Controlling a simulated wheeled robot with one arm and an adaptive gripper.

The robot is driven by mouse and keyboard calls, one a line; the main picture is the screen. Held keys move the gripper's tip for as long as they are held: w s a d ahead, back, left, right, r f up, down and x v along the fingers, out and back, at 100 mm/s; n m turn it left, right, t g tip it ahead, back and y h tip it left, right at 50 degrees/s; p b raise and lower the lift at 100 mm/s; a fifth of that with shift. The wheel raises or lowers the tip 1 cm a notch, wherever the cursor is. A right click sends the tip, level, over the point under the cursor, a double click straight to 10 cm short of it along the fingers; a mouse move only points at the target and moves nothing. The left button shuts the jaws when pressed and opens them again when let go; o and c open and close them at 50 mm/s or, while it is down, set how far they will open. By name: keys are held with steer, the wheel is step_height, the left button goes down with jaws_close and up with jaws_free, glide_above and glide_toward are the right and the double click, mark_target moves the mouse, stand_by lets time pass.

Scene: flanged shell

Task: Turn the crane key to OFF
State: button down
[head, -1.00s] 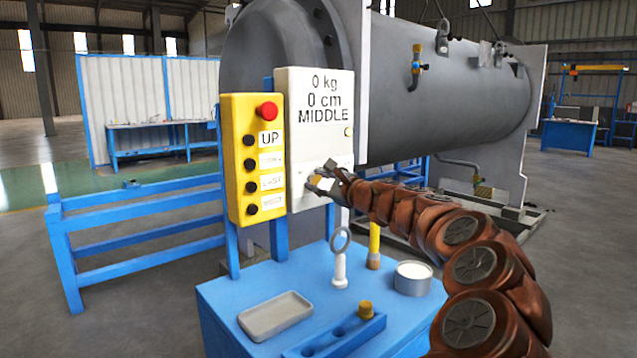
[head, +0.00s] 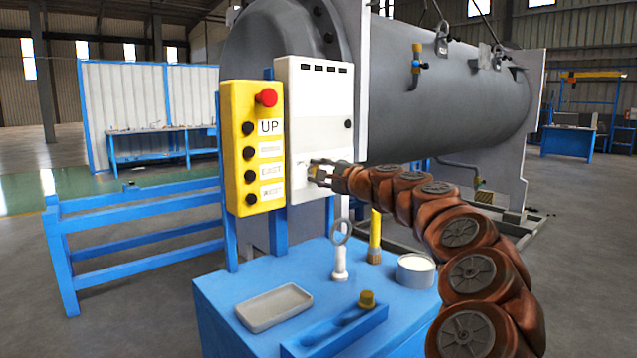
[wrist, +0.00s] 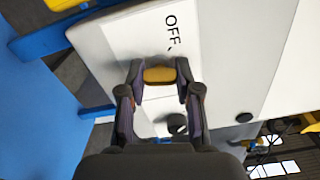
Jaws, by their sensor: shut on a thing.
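The crane key (wrist: 160,76) is a yellow-brown grip on the white control box. The box (head: 318,110) stands upright above the blue bench, and its display shows dashes. In the wrist view the word OFF, with a short black mark by it, is on the box face just beyond the key. My gripper (wrist: 159,72) is shut on the key, with one finger on each side of it. In the head view my gripper (head: 319,171) is at the lower part of the box and hides most of the key.
A yellow pendant (head: 252,150) with a red button and several black buttons hangs left of the box. The bench (head: 225,310) holds a grey tray (head: 274,307), a ring-topped pin (head: 340,255), a yellow-handled brush (head: 376,235) and a round tin (head: 415,270). A large grey shell stands behind.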

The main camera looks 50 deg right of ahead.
steer(key=n+b, duration=0.6)
steer(key=shift+f+n, duration=0.3)
steer(key=n+b, duration=0.2)
steer(key=n, duration=0.1)
steer(key=n+b, duration=0.1)
steer(key=shift+r+n+b, duration=0.25)
steer(key=shift+n+b, duration=0.05)
steer(key=c, duration=0.8)
jaws_free()
steer(key=shift+r, duration=0.1)
steer(key=s+a, duration=0.1)
steer(key=s, duration=1.1)
steer(key=shift+a, duration=0.2)
